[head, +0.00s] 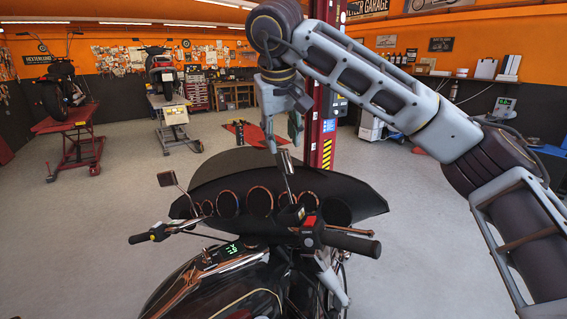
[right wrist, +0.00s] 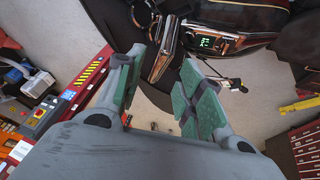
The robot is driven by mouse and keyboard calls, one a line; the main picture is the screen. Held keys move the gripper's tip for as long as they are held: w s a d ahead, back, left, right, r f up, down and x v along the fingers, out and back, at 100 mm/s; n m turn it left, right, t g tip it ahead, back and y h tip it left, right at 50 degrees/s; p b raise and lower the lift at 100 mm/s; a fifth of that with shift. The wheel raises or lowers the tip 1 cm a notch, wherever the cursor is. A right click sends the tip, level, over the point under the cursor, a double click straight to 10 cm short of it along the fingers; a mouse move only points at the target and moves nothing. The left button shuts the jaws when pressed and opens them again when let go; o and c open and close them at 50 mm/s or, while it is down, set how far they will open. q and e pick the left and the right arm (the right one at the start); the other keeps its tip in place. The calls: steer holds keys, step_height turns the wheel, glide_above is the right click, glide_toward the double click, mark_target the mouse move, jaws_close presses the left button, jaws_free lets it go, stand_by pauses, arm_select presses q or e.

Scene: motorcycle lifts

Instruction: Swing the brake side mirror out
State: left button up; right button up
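The motorcycle (head: 240,275) stands in front of me with its windscreen and gauges facing me. The brake side mirror (head: 286,165) is on a stalk by the right handlebar grip (head: 347,241), close to the windscreen's middle. My right gripper (head: 284,146) points down at it from above, fingers apart. In the right wrist view the mirror (right wrist: 168,50) lies between the green-padded fingertips of my right gripper (right wrist: 162,62). I cannot tell whether either finger touches it. My left gripper is not in view.
The other mirror (head: 167,179) stands out on the left, by the left grip (head: 140,238). The brake lever (head: 352,231) is beside the right grip. A red lift post (head: 325,125) rises behind the windscreen. Floor to the right of the motorcycle is clear.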

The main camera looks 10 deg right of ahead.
mark_target(284, 163)
steer(key=shift+p+x, duration=0.6)
steer(key=shift+x, duration=4.15)
jaws_close()
